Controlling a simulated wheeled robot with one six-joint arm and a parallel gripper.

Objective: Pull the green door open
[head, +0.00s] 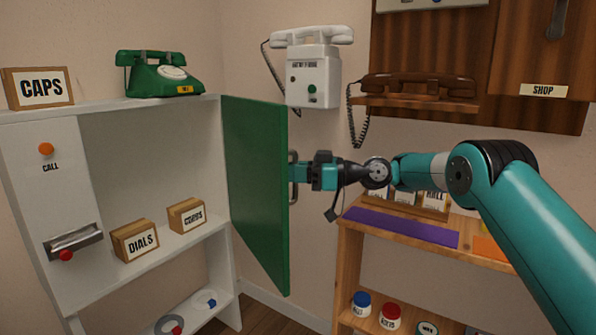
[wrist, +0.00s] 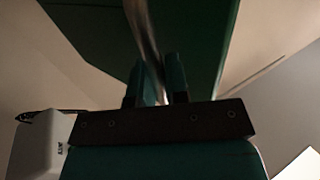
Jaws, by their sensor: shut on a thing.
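The green door (head: 257,190) stands swung open at the right side of the white cabinet (head: 140,107), its face turned toward the right. A metal bar handle (head: 292,176) is on the door's outer face, near its free edge. My gripper (head: 298,172) reaches in from the right and is shut on this handle. In the wrist view the handle (wrist: 143,40) runs between the two fingers of my gripper (wrist: 157,82), with the green door (wrist: 205,35) behind it. The fingers partly hide the handle.
The open cabinet shelves hold a DIALS box (head: 135,241) and a CORDS box (head: 187,215). A green phone (head: 160,75) stands on top. A white wall phone (head: 313,75) hangs behind the door. A wooden shelf unit (head: 345,250) stands right of the door, with a gap between.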

